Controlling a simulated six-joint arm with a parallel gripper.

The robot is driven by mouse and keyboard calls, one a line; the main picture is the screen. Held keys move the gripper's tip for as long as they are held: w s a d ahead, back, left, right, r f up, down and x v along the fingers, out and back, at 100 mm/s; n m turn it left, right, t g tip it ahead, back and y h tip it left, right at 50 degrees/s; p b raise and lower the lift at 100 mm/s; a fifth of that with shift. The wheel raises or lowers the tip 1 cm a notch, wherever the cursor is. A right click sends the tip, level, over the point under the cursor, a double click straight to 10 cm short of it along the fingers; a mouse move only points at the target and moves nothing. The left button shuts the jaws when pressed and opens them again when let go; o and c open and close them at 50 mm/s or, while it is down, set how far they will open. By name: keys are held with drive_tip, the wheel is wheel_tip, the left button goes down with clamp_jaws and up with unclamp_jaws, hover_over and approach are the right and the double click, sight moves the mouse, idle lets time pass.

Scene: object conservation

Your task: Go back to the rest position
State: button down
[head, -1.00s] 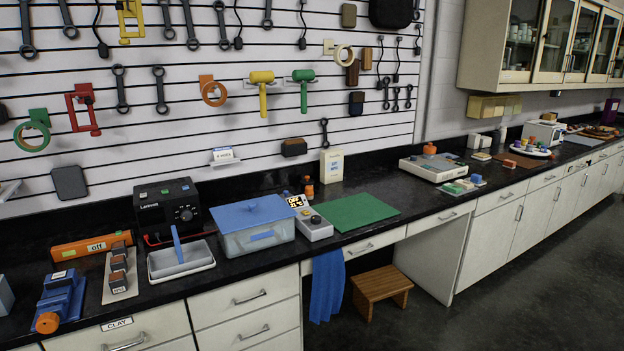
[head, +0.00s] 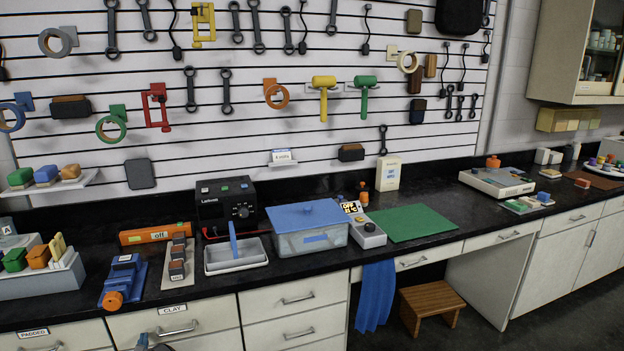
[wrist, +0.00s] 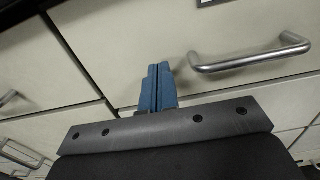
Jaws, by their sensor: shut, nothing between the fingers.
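My gripper (wrist: 157,72) shows in the wrist view with its two blue fingers pressed together and nothing between them. It is in front of pale drawer fronts, left of a metal drawer handle (wrist: 250,55). In the head view only a small dark and blue part of my arm's end (head: 142,343) shows at the bottom edge, below the drawer labelled CLAY (head: 173,309).
The black counter (head: 330,270) carries a blue-lidded tub (head: 306,240), a grey tray (head: 236,262), a black power unit (head: 227,208) and a blue clamp-like tool (head: 123,280). A wooden stool (head: 432,298) stands in the open knee space beside a hanging blue cloth (head: 375,295).

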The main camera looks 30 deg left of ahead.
drive_tip(key=shift+x, duration=1)
drive_tip(key=v, duration=1.4)
drive_tip(key=x, duration=1.4)
drive_tip(key=shift+w, duration=0.1)
